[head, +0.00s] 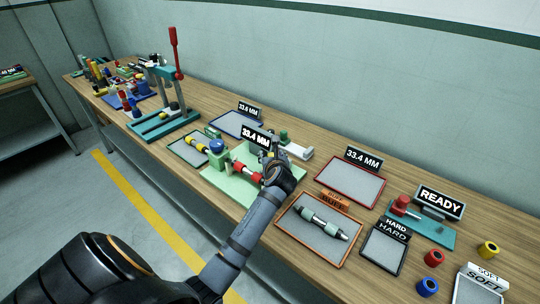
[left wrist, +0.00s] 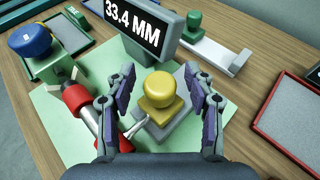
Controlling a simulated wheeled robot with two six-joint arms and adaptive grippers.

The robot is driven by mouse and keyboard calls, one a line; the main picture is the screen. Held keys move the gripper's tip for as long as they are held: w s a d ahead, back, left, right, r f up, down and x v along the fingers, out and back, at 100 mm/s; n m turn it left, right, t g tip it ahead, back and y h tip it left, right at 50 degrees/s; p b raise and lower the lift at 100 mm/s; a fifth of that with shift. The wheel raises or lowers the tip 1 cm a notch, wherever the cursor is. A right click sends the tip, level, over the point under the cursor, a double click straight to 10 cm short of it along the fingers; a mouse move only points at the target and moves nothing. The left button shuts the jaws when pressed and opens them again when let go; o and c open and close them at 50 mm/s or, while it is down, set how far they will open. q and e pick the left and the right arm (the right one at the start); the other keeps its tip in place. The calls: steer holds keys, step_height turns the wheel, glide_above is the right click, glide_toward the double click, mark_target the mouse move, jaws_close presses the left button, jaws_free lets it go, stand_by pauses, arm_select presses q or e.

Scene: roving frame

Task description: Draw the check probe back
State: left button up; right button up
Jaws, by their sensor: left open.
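A thin metal tip (left wrist: 136,128) beside the block points toward a red cylindrical part (left wrist: 82,108). The red part also shows in the head view (head: 246,171). My left gripper (left wrist: 160,78) is open, one finger on each side of the knob, with no clear grip on it. In the head view my left gripper (head: 277,172) hides the knob. My right gripper is not in view.
A display reading 33.4 MM (left wrist: 138,24) stands close behind the knob. A blue-capped green post (head: 217,150) stands left on the board. A red-rimmed tray (head: 350,184) and an orange-rimmed tray holding a shaft (head: 322,222) lie to the right. A red-handled press (head: 174,60) stands farther left.

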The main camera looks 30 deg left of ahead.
arm_select(q)
steer(key=shift+s+r, duration=0.1)
steer(key=shift+d, duration=0.1)
steer(key=shift+c, duration=1)
jaws_close()
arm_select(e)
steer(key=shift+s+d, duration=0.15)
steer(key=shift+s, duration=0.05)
arm_select(q)
steer(key=shift+w, duration=0.35)
steer(key=w+p, duration=0.1)
steer(key=w, duration=0.2)
steer(key=shift+w+d, duration=0.15)
steer(key=shift+w, duration=0.1)
steer(key=shift+r, duration=0.1)
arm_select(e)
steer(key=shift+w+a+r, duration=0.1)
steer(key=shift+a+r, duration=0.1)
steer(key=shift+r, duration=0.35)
